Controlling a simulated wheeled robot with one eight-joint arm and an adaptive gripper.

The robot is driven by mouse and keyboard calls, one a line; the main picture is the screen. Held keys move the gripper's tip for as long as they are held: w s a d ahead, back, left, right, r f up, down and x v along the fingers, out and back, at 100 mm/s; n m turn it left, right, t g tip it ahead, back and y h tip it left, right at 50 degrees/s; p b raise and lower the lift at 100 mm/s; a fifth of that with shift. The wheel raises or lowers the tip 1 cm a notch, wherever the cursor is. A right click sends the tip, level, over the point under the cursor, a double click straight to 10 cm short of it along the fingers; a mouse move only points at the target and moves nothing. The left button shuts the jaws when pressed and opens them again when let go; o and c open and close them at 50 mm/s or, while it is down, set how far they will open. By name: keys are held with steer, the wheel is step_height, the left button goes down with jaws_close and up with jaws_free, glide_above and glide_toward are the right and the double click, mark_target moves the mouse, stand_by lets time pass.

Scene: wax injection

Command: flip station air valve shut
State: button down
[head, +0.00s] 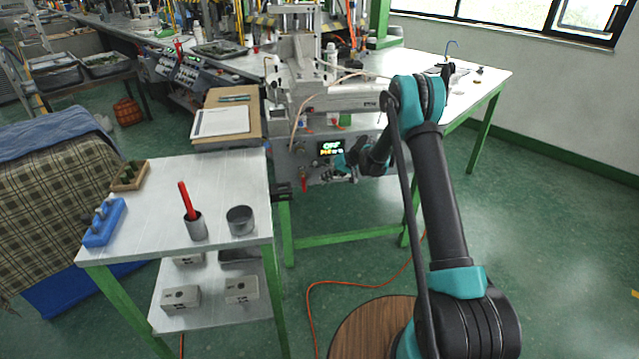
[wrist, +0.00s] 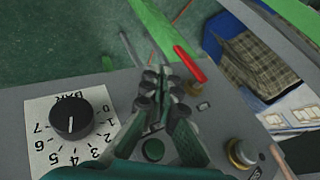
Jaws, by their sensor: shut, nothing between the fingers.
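The air valve has a red lever (wrist: 190,64) on a brass body (wrist: 196,88), at the edge of the grey station panel in the wrist view. In the head view the small red lever (head: 304,184) hangs at the lower left of the station front. My gripper (wrist: 157,84) is shut and empty. In the wrist view its fingertips appear just left of the lever; I cannot tell whether they touch it. In the head view my gripper (head: 342,168) is at the station front, right of the lever.
The panel carries a black pressure dial (wrist: 72,115), a green button (wrist: 152,150) and a brass fitting (wrist: 240,153). A lit display (head: 331,147) reads OFF. A side table (head: 160,220) with cups and a blue rack stands at left. An orange hose (head: 340,283) lies on the floor.

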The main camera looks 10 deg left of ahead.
mark_target(303, 184)
steer(key=w+v, duration=0.1)
steer(key=v, duration=0.5)
steer(key=s+a+f+h, duration=0.1)
steer(key=a+f, duration=0.7)
steer(key=a, duration=0.1)
steer(key=shift+a+n+t, duration=0.2)
steer(key=shift+n+t, duration=0.1)
steer(key=shift+s+a+f, duration=0.15)
steer(key=shift+a+f, duration=0.05)
steer(key=shift+a, duration=0.3)
steer(key=shift+r, duration=0.2)
